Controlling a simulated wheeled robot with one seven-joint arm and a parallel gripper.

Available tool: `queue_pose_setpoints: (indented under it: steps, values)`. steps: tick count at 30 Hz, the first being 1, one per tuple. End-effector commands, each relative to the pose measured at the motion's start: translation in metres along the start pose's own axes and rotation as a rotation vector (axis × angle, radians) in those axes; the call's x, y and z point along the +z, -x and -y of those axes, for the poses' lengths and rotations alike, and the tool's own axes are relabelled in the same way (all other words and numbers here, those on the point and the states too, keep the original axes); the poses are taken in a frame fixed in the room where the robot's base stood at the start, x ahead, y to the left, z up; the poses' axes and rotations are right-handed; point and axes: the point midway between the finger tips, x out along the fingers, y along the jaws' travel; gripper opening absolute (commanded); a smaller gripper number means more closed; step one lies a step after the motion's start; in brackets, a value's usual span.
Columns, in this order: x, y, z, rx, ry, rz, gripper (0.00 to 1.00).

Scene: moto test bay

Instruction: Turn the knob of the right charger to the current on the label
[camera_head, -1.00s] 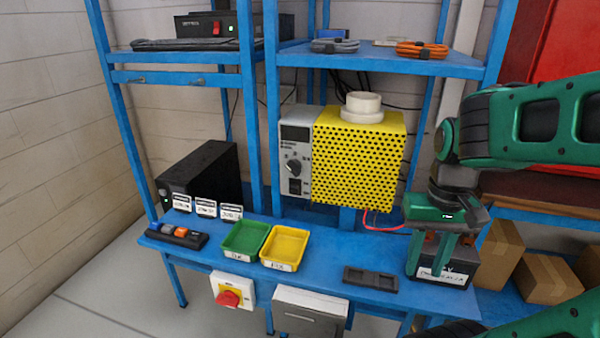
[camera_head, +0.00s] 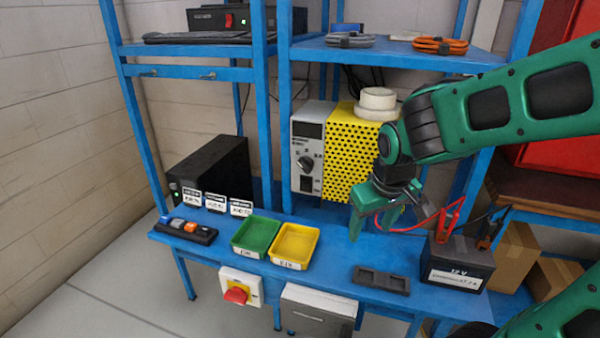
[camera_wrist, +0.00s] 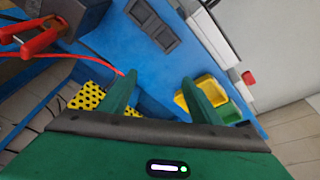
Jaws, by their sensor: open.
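The charger with a grey front panel (camera_head: 309,135) and a yellow perforated case (camera_head: 347,150) stands at the back of the blue bench. Its dark round knob (camera_head: 305,163) faces forward; the dial marks are too small to read. A black battery (camera_head: 457,268) stands at the bench's right end. Its white label (camera_head: 455,280) reads "12 V" above a smaller line that I cannot read surely. My gripper (camera_head: 373,228) is open and empty, pointing down over the bench, right of and nearer than the knob. Its open fingers also show in the wrist view (camera_wrist: 158,80).
Red and black clamps (camera_head: 450,215) with cables are at the battery top. Green (camera_head: 244,252) and yellow (camera_head: 272,256) trays, a dark holder (camera_head: 381,280) and a button strip (camera_head: 186,230) lie on the bench. White tape rolls (camera_head: 377,100) sit on the charger.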

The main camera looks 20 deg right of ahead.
Motion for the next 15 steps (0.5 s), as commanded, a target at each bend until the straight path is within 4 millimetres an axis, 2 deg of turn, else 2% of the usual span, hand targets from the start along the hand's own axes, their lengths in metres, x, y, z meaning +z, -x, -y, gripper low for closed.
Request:
queue_pose_setpoints:
  steps: [1, 4, 9, 15]
  values:
    - [-0.009, -0.012, 0.014, 0.007, 0.071, -0.003, 0.58]
    - [-0.021, -0.033, 0.025, 0.047, 0.177, 0.003, 0.58]
    - [-0.030, -0.068, 0.027, 0.164, 0.351, 0.046, 0.58]
    - [-0.042, -0.096, 0.025, 0.350, 0.579, 0.092, 0.58]
